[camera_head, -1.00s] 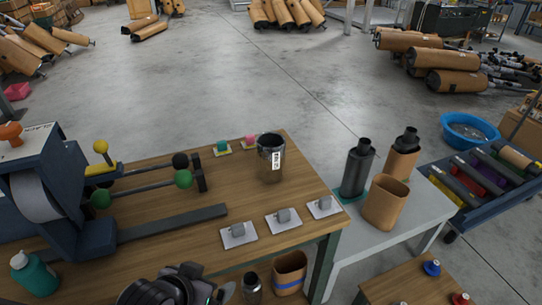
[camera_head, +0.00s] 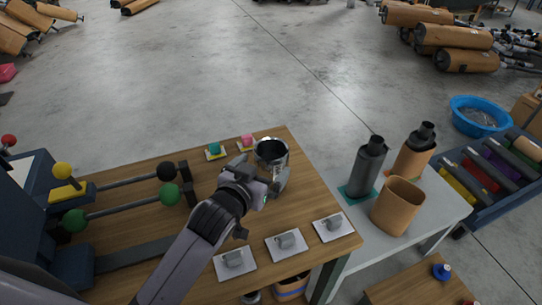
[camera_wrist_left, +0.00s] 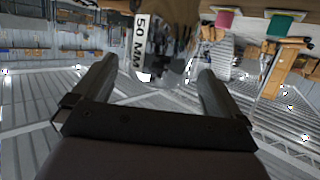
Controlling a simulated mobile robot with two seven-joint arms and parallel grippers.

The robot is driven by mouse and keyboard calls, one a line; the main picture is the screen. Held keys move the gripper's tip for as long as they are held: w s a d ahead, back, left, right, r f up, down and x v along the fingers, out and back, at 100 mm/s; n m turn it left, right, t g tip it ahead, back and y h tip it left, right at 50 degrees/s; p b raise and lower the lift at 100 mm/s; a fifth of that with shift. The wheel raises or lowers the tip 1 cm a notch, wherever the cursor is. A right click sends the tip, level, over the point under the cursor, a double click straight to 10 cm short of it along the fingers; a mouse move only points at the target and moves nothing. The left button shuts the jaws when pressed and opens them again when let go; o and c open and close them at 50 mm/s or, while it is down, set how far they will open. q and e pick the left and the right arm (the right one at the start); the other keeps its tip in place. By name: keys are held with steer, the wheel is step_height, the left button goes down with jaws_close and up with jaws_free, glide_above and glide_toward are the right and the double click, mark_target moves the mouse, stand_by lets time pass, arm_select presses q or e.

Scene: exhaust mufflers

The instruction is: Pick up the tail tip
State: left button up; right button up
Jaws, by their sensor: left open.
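The tail tip (camera_head: 271,151) is a shiny metal cylinder with an open top, standing upright near the far right part of the wooden table. My left gripper (camera_head: 261,172) is open, with its fingers on either side of the tip's near side. The gripper hides the tip's lower part. In the left wrist view, the tip's white "50 MM" label (camera_wrist_left: 139,42) shows between the open fingers, near their ends (camera_wrist_left: 154,70). Reflections make the tip's outline hard to tell there, and I cannot tell whether a finger touches it. My right gripper is not in view.
Several white plates with grey pieces (camera_head: 286,243) line the near right edge. A machine with colored knobs (camera_head: 62,171) is left.

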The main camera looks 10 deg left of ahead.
arm_select(q)
steer(key=shift+x, duration=3.15)
steer(key=shift+a+f, duration=0.1)
steer(key=shift+f, duration=0.05)
steer(key=c, duration=0.6)
steer(key=shift+c, duration=0.4)
